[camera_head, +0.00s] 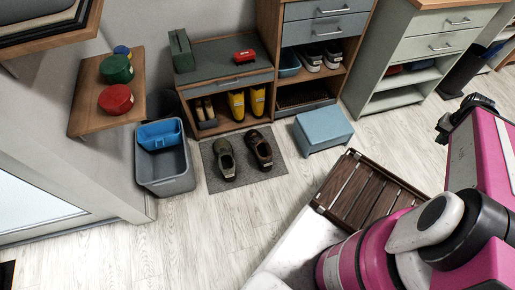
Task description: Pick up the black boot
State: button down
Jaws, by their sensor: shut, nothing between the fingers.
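Two dark shoes stand side by side on a grey mat (206,158) on the floor. The right one is a blackish-brown shoe (261,150) with a brown inside; it looks closest to a black boot. The left one is a dark olive shoe (225,158). I cannot tell for sure which is the black boot. My gripper (444,128) is the black part at the end of my pink arm, at the upper right. It is shut and empty, far to the right of the shoes and apart from them.
A grey bin with a blue insert (165,172) stands left of the mat, a blue stool (322,130) right of it. Behind is a bench (225,82) with yellow boots (236,106) underneath. A brown slatted rack (350,190) stands nearer. Floor in front of the mat is clear.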

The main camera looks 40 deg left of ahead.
aim_at(262, 150)
jog(key=u, duration=0.45)
jog(key=i+j+u, duration=0.1)
jog(key=u, duration=0.85)
jog(key=i+u, duration=0.1)
jog(key=u, duration=0.85)
jog(key=k+j+z, duration=0.25)
jog(key=j, duration=0.2)
jog(key=k+j+z, duration=0.1)
jog(key=j+z, duration=0.15)
jog(key=j, duration=0.15)
